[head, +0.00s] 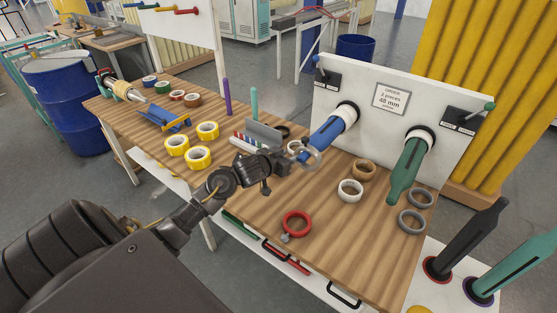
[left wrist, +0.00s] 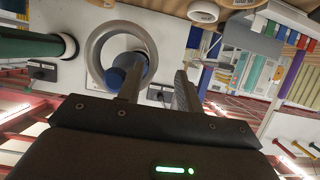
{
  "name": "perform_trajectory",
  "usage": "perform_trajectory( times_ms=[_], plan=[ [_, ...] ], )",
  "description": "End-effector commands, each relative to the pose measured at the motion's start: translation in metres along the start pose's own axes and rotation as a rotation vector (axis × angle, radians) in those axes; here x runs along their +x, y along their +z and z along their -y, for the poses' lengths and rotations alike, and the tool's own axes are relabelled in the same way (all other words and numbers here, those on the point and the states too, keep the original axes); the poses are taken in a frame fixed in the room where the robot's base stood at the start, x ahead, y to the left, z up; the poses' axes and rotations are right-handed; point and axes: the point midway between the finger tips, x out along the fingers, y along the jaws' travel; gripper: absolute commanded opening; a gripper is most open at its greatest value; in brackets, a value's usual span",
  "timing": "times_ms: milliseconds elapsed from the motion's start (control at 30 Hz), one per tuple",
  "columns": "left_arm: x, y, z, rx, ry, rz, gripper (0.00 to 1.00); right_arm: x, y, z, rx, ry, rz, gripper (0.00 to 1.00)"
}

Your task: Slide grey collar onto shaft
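The grey collar (head: 313,158) is a ring held in the air at the free end of the blue shaft (head: 327,132). My left gripper (head: 294,161) is at the collar's left side. The shaft sticks out from a white upright panel (head: 345,88). My right gripper is not in view.
A green shaft (head: 405,170) juts from the same panel to the right. Below are grey rings (head: 411,222), a white roll (head: 350,190), a tan roll (head: 363,169) and a red ring (head: 297,224). A grey holder (head: 263,134) and yellow rolls (head: 197,157) are to the left.

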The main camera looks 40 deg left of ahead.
Motion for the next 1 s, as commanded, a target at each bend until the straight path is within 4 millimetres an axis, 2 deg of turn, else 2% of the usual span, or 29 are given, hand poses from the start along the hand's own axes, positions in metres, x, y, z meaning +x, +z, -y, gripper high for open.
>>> perform_trajectory(
  times_ms=[200,400,600,1000],
  plan=[
    [-0.046,0.000,0.001,0.004,-0.001,-0.001,0.36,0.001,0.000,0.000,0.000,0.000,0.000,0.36],
    [-0.076,0.000,0.002,0.003,-0.002,-0.001,0.36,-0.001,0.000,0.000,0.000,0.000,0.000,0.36],
    [-0.086,0.000,0.002,0.000,-0.002,-0.001,0.36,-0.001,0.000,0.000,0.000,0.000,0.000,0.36],
    [-0.086,0.000,0.002,-0.001,-0.002,-0.001,0.36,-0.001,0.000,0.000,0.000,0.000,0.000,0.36]
  ],
)
